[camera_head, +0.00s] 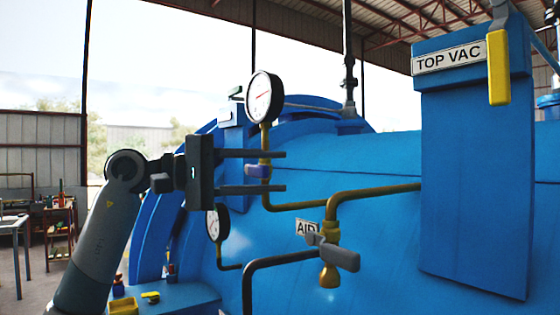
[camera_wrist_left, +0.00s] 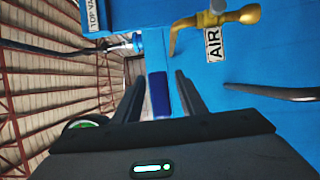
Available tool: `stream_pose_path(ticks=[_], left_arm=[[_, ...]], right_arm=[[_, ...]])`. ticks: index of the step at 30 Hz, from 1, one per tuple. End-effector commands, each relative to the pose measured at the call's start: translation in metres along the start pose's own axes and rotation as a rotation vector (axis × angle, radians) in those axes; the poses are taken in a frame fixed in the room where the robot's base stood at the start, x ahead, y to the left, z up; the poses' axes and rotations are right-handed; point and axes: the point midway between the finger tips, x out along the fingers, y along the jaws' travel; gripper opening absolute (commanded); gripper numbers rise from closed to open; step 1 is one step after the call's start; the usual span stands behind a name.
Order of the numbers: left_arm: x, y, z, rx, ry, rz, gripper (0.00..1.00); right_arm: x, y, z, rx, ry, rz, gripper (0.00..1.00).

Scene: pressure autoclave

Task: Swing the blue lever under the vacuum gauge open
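The vacuum gauge (camera_head: 264,98), a white dial, stands on a brass pipe at the upper middle of the head view. The small blue-violet lever (camera_head: 256,170) is on the pipe below it. My left gripper (camera_head: 284,170) reaches in from the left, with one finger above and one below the lever in this view. In the left wrist view the blue lever (camera_wrist_left: 158,95) lies between the two parted fingers (camera_wrist_left: 159,80), with gaps visible on both sides. The gripper is open; contact does not show. My right gripper is not in view.
A brass valve with a grey handle (camera_head: 340,256) sits beside the AIR label (camera_head: 306,228). A second gauge (camera_head: 217,222) is lower left. The blue TOP VAC box (camera_head: 470,180) with a yellow handle (camera_head: 498,68) rises at right. Brass pipes run close to the gripper.

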Motion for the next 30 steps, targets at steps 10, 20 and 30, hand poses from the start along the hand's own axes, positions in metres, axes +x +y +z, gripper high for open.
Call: stream_pose_path(ticks=[10,20,30], left_arm=[[0.023,0.000,0.000,-0.001,-0.001,0.000,0.38],[0.023,-0.001,0.000,-0.001,0.000,0.000,0.18],[0.022,-0.001,0.000,-0.007,0.000,0.001,0.00]], right_arm=[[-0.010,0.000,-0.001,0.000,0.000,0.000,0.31],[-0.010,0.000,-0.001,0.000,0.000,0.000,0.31],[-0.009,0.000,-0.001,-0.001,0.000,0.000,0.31]])
